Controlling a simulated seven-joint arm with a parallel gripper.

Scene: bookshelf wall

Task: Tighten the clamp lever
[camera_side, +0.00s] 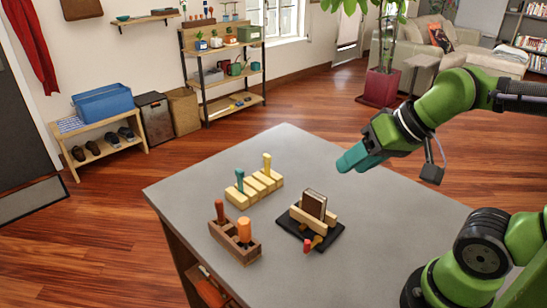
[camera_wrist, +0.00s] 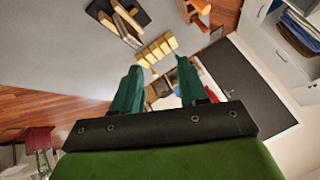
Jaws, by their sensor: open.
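The clamp (camera_side: 313,219) stands on a black base plate (camera_side: 291,229) on the grey table. Its two pale wooden jaws sit on either side of an upright dark brown block (camera_side: 314,203). The clamp lever (camera_side: 308,245) has a red end and points toward the front of the table. My gripper (camera_side: 351,160) has teal fingers and is above the table, up and to the right of the clamp, apart from it. In the wrist view my gripper (camera_wrist: 159,64) is open and empty, and the clamp (camera_wrist: 122,22) shows at the top, beyond the fingertips.
A yellow slotted block (camera_side: 254,189) with a teal and a yellow peg stands left of the clamp. A brown wooden holder (camera_side: 235,243) with orange-handled tools stands at front left. The table's (camera_side: 290,150) back part is clear. Shelves and a plant are beyond the table.

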